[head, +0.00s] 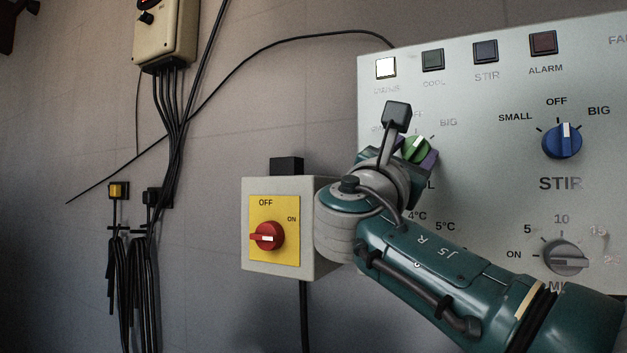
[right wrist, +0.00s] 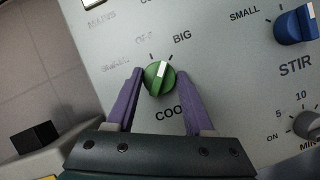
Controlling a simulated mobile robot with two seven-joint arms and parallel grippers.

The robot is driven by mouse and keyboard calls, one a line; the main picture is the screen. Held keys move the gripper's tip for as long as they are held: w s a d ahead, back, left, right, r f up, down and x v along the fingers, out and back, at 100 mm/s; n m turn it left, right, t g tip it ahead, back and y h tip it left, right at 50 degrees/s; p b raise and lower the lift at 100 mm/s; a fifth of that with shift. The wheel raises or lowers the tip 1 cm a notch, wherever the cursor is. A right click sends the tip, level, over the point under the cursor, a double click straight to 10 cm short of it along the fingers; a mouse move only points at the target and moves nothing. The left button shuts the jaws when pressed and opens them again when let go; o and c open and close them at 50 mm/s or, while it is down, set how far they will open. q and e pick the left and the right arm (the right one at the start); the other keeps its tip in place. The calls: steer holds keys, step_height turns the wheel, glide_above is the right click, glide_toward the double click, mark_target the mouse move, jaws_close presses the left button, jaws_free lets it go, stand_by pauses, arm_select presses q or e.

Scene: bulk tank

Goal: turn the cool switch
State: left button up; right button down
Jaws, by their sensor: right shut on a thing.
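The cool switch is a green round knob (head: 417,149) with a white bar, on the pale control panel (head: 480,105). It also shows in the right wrist view (right wrist: 155,83), above the partly covered COOL label. Its white bar leans right of upright and appears to point between OFF and BIG. My right gripper (right wrist: 162,88) is shut on the green knob, one purple finger on each side. In the head view my right wrist hides the knob's lower left and most of its label. My left gripper is not in view.
The blue STIR knob (head: 562,141) and a grey knob (head: 566,257) sit to the right on the panel. A box with a red switch (head: 266,236) stands close left of my wrist. Indicator lamps line the panel's top; the leftmost (head: 386,68) is lit white.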

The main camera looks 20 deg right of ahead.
steer(key=shift+m+g+b, duration=0.8)
steer(key=shift+m+b, duration=0.3)
steer(key=shift+m, duration=0.5)
steer(key=shift+c, duration=1.4)
jaws_free()
steer(key=shift+a, duration=0.15)
steer(key=v, duration=0.9)
steer(key=shift+a+f, duration=0.25)
steer(key=shift+a, duration=0.05)
steer(key=shift+s, duration=0.1)
